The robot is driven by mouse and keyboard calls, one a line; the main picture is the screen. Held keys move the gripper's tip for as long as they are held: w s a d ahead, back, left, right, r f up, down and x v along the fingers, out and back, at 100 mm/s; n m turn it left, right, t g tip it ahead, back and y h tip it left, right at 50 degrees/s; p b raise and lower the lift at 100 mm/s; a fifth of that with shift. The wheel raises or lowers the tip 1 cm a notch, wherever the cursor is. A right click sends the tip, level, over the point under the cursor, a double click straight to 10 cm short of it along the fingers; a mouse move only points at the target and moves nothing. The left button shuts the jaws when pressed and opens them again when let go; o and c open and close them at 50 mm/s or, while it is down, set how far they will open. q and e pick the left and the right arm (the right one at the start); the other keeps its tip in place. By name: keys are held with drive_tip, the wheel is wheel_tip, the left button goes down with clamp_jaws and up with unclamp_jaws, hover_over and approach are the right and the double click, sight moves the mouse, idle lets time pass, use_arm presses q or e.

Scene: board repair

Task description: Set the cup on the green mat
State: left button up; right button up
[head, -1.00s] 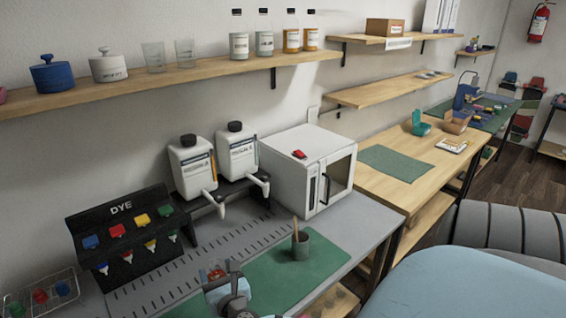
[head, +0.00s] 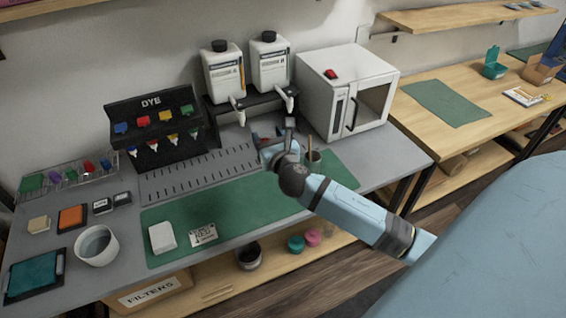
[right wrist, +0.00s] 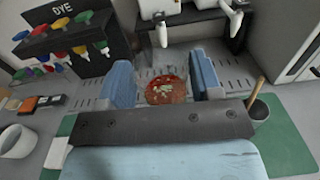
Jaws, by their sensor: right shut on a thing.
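My right gripper (head: 270,144) is over the back of the grey bench, near the dispenser bottles, with its arm coming in from the right. In the right wrist view it is shut on a round reddish-brown thing (right wrist: 165,91) with pale patches, possibly a cup; the angle hides its sides. A green mat (head: 257,211) lies along the front of the bench. A second green mat (head: 447,103) lies bare on the wooden table at right. A dark cup with a brush (head: 312,163) stands on the bench mat, partly behind my arm. My left gripper is out of view.
A white tub (head: 97,245) stands left of the bench mat. A white block (head: 162,237) and a card (head: 203,234) lie on that mat. The dye rack (head: 154,118), dispenser bottles (head: 224,72) and white oven (head: 347,90) line the back.

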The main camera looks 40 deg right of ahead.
drive_tip(key=shift+d+r, duration=0.1)
drive_tip(key=shift+d, duration=0.1)
drive_tip(key=shift+s+d+f, duration=0.1)
drive_tip(key=shift+f, duration=0.1)
wheel_tip(320, 180, down, 19)
drive_tip(key=b, duration=0.7)
drive_tip(key=shift+f, duration=0.3)
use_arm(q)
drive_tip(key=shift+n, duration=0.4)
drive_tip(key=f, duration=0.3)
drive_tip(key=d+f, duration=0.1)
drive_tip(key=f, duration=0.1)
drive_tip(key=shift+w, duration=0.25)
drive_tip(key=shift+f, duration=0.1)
